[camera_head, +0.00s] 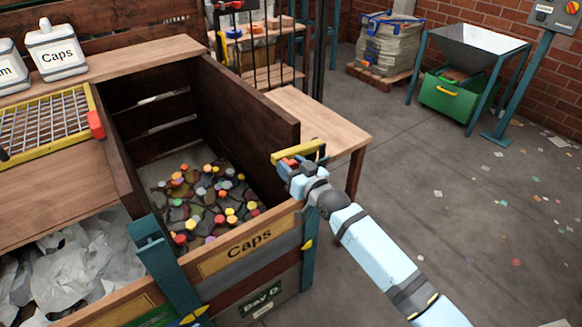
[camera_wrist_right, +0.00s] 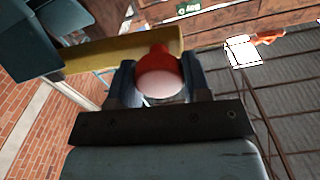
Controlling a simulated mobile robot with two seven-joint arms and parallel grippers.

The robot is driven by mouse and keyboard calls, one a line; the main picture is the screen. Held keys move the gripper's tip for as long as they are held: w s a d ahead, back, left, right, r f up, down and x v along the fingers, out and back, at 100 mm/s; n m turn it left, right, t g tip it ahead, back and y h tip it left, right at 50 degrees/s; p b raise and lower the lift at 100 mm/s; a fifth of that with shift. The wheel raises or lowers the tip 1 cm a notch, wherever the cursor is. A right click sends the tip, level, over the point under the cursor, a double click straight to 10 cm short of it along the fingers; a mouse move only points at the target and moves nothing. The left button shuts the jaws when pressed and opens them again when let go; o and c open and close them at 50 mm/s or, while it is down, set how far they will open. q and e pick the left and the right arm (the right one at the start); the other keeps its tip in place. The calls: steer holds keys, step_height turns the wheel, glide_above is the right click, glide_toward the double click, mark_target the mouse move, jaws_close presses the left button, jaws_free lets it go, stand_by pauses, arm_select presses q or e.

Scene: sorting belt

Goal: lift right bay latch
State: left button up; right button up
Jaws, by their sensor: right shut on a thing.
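The right bay latch is a yellow bar (camera_head: 299,151) with a red knob, at the right front corner of the Caps bay (camera_head: 247,242) in the head view. My right gripper (camera_head: 290,164) reaches it from the lower right. In the right wrist view the red knob (camera_wrist_right: 159,72) sits between the two fingers of my right gripper (camera_wrist_right: 160,80), which is shut on it. The yellow bar (camera_wrist_right: 120,55) runs just behind the knob. The bar's mounting is partly hidden by my gripper. My left gripper is not in view.
The bay holds many coloured caps (camera_head: 202,199) between dark wooden walls. A yellow mesh frame (camera_head: 45,125) with a red block (camera_head: 96,125) lies at left. A wooden table (camera_head: 318,122) stands just behind my right gripper. The floor (camera_head: 455,225) at right is mostly clear, with paper scraps.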

mark_target(297, 148)
steer(key=r+m+p, duration=0.1)
steer(key=d+r+m+p, duration=0.1)
steer(key=r+m, duration=0.1)
steer(key=w+r+m+p, duration=0.1)
steer(key=r, duration=0.1)
steer(key=shift+d+r, duration=0.15)
steer(key=shift+d, duration=0.05)
steer(key=w+d+r+m, duration=0.6)
steer(key=d+m, duration=0.3)
steer(key=m, duration=0.2)
steer(key=shift+w+r+m+p, duration=0.15)
steer(key=shift+w+m+p, duration=0.15)
steer(key=shift+w+m, duration=0.1)
steer(key=shift+w+d+m, duration=0.65)
steer(key=shift+d+m, duration=0.35)
steer(key=shift+m, duration=0.1)
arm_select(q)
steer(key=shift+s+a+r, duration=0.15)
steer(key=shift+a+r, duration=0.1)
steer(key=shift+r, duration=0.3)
arm_select(e)
steer(key=shift+w+d+m, duration=0.2)
steer(key=shift+d+m, duration=0.1)
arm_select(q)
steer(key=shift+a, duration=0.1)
